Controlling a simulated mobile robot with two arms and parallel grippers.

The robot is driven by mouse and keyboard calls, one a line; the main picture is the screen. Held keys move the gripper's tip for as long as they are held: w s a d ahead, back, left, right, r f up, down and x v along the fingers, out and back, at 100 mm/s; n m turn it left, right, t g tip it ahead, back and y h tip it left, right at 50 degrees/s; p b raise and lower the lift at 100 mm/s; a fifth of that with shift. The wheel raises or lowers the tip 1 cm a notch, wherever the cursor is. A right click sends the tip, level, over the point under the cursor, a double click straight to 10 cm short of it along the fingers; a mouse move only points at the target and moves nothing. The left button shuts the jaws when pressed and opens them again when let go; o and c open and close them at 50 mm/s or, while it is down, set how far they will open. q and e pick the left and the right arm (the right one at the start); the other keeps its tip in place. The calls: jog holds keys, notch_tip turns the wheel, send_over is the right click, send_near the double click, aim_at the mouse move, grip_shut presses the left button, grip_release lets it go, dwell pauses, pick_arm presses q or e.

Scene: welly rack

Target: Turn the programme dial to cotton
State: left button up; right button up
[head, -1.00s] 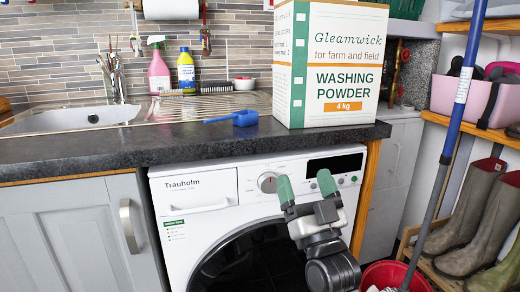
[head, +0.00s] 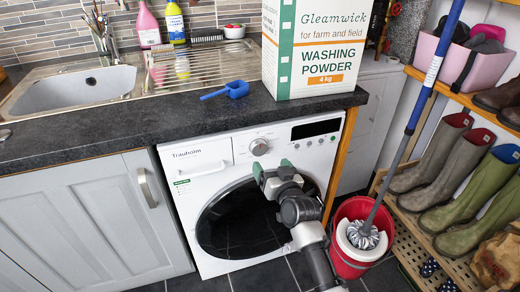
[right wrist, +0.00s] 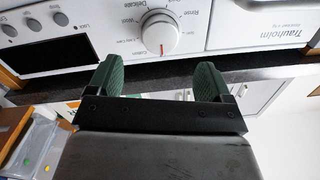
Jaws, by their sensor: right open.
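The white washing machine (head: 214,184) stands under the dark worktop. Its programme dial (head: 259,147), a round silvery knob, is on the front panel between the drawer and the dark display. The right wrist view shows the dial (right wrist: 160,33) upside down, with a red mark at its lower edge in the picture and small programme words around it. My right gripper (head: 271,167) is open and empty, its green fingertips just below and slightly right of the dial in the head view. In the wrist view the dial lies beyond the gap between the fingertips (right wrist: 158,80), apart from them. My left gripper is out of view.
A washing powder box (head: 318,50) and a blue scoop (head: 227,90) sit on the worktop above. A red mop bucket (head: 350,262) stands to the right, its blue-handled mop (head: 436,65) leaning up. A boot rack (head: 425,250) is further right.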

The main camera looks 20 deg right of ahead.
aim_at(260, 150)
jog(key=w, duration=0.4)
jog(key=w+b, duration=0.1)
jog(key=w, duration=0.1)
jog(key=shift+w+a, duration=0.15)
jog(key=shift+a, duration=0.15)
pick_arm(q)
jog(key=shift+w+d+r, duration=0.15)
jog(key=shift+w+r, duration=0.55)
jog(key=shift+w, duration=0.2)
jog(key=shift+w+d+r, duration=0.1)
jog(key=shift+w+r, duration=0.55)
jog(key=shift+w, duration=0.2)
pick_arm(e)
jog(key=shift+w, duration=0.75)
jog(key=shift+c, duration=0.2)
jog(key=c, duration=0.9)
